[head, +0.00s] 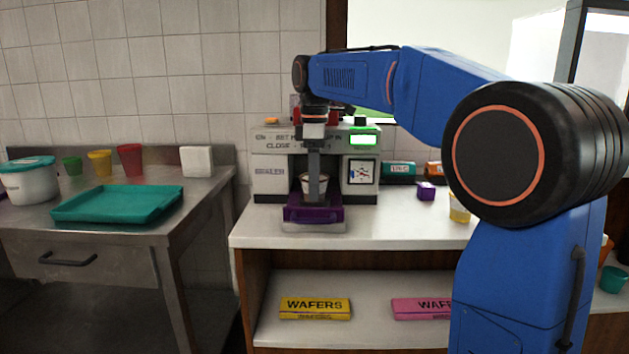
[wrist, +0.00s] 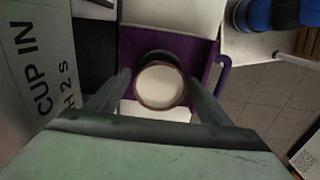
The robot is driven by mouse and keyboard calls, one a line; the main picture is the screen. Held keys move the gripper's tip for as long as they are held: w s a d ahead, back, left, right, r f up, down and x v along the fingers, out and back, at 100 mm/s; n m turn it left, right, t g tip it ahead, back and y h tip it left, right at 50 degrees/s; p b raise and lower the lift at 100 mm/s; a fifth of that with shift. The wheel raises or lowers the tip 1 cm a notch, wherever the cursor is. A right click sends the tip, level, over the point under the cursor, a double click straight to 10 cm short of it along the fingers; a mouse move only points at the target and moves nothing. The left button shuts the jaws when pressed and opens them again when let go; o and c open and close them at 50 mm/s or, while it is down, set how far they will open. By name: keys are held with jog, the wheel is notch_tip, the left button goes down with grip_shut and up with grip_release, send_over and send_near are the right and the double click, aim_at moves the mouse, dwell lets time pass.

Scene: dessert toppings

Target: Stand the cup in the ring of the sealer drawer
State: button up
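The sealer (head: 270,180) stands on the counter with its purple drawer (head: 300,213) pulled out at the front. The drawer also shows in the wrist view (wrist: 200,50). A whitish cup (head: 305,187) stands upright at the drawer, partly hidden behind a finger. In the wrist view the cup (wrist: 160,87) is seen from above, round with a brownish rim, with a dark curved edge behind it. The ring is mostly hidden, and I cannot tell how deep the cup sits. My gripper (wrist: 160,78) points down with one finger on each side of the cup, a small gap showing at both.
A small purple box (head: 426,191) and a yellow-and-white cup (head: 459,209) stand right of the sealer. Wafer boxes (head: 315,308) lie on the shelf below. A teal tray (head: 120,204) lies on the left table. The counter front beside the drawer is clear.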

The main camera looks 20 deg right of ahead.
jog(key=shift+r, duration=0.1)
notch_tip(320, 180, up, 12)
dwell(0.5)
jog(key=s+d+f+m+t, duration=0.2)
jog(key=s+f+m, duration=0.5)
jog(key=s+f, duration=0.9)
jog(key=s+d+f+m+t, duration=0.2)
jog(key=s+d+f+m, duration=0.3)
jog(key=s+f, duration=1.2)
jog(key=shift+s+f+m+t, duration=0.2)
jog(key=shift+f+m+t, duration=0.2)
jog(key=shift+f+m, duration=0.65)
jog(key=shift+r, duration=0.2)
